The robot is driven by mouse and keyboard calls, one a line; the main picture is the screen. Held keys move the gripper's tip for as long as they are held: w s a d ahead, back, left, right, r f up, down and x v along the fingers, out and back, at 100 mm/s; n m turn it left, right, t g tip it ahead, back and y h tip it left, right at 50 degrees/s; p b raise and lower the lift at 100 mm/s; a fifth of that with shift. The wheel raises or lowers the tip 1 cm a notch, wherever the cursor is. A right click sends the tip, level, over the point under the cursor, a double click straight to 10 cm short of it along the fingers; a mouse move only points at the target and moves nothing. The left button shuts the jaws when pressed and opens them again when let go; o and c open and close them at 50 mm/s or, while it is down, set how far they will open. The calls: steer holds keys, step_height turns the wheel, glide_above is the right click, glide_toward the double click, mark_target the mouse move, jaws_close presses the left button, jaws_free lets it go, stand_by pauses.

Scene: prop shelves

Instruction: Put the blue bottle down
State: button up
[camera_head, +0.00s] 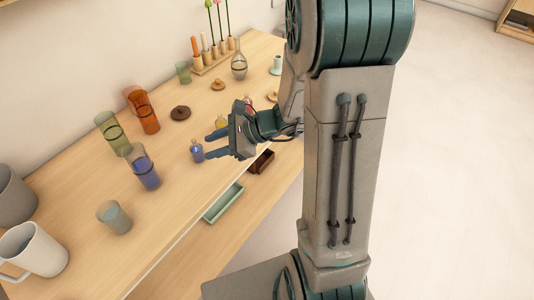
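A small bottle with blue-violet liquid (197,152) stands upright on the wooden shelf top, near the middle. My gripper (206,146) points left towards it with its two blue fingers spread apart. The bottle is right at the fingertips, and I see no finger closed around it. Whether a fingertip touches it is too small to tell. My arm covers the right part of the shelf.
A yellow bottle (221,122) stands just behind my gripper. Blue-violet (145,173), green (110,133) and orange (145,115) glasses stand to the left. Bare wood lies left of the bottle.

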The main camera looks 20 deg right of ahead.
steer(key=s+r+n+g+h, duration=0.2)
steer(key=s+r+n+g, duration=0.1)
steer(key=s+n, duration=0.3)
steer(key=s+d+r+n+t+h, duration=0.1)
steer(key=s+d+r+n+h, duration=0.4)
steer(key=s+d+n+h, duration=0.4)
steer(key=n, duration=0.4)
steer(key=shift+d+r+n+t+h, duration=0.15)
steer(key=shift+d+n+t+h, duration=0.15)
steer(key=shift+d, duration=0.1)
steer(key=shift+s+a, duration=0.1)
steer(key=shift+a, duration=0.05)
